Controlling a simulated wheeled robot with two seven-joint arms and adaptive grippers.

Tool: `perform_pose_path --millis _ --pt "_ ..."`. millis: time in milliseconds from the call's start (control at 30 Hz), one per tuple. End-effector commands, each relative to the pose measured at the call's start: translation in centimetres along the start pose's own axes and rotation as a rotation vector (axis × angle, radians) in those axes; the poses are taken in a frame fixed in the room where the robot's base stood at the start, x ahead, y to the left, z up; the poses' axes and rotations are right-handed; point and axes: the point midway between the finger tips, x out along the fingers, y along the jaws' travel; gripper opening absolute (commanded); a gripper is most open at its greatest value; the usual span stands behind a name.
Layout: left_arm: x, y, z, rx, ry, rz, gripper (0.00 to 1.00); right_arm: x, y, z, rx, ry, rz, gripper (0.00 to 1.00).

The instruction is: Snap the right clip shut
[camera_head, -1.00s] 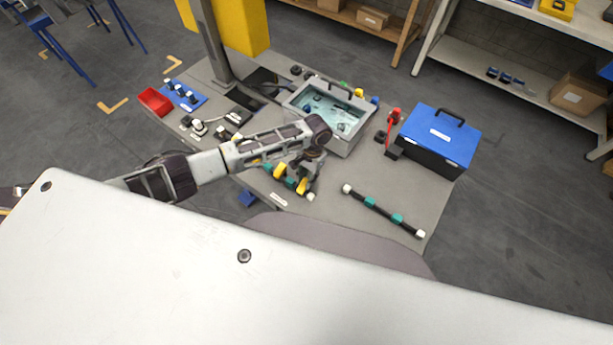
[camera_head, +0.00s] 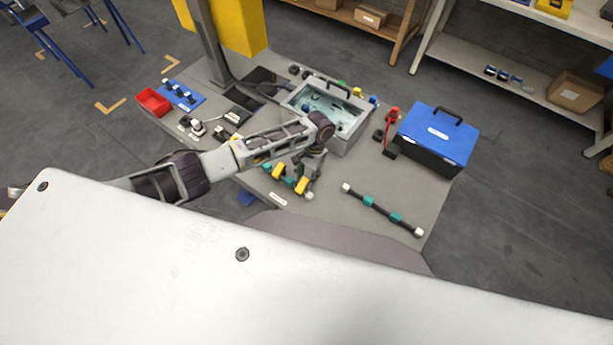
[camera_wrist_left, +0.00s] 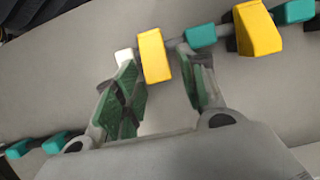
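A dark rail with teal blocks, yellow clips and a white end lies at the table's front. The right yellow clip (camera_head: 302,187) is beside the white end; it shows large in the left wrist view (camera_wrist_left: 154,56). The left yellow clip (camera_head: 278,171) also shows in the wrist view (camera_wrist_left: 255,29). I cannot tell whether either is snapped shut. My left gripper (camera_head: 310,178) is just above the right clip. Its green-padded fingers (camera_wrist_left: 162,88) are apart, with the right clip showing between and beyond their tips; contact is not clear. My right gripper is not in view.
A second rail (camera_head: 378,207) with teal blocks lies to the right on the grey table (camera_head: 345,172). Behind stand a grey open-topped case (camera_head: 347,143), a red clamp-like tool (camera_head: 391,125) and a blue-lidded toolbox (camera_head: 437,135). A red bin (camera_head: 153,102) is at far left.

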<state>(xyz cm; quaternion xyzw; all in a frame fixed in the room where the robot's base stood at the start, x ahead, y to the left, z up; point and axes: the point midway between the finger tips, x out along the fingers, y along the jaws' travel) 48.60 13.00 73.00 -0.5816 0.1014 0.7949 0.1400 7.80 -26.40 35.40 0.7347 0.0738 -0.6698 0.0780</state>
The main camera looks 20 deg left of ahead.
Motion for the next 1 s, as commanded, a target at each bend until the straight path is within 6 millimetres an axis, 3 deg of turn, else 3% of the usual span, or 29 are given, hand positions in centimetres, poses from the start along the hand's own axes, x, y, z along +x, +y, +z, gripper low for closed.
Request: perform_pose_path --millis 200,533,1000 --pt "0.0 0.1 0.0 0.001 0.0 0.001 0.46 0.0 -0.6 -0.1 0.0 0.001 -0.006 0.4" --pt "-0.9 0.1 0.0 0.001 0.001 0.002 0.46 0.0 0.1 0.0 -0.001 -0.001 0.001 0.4" --pt "-6.9 0.1 -0.1 0.002 0.003 0.001 0.46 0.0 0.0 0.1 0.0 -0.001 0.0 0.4"
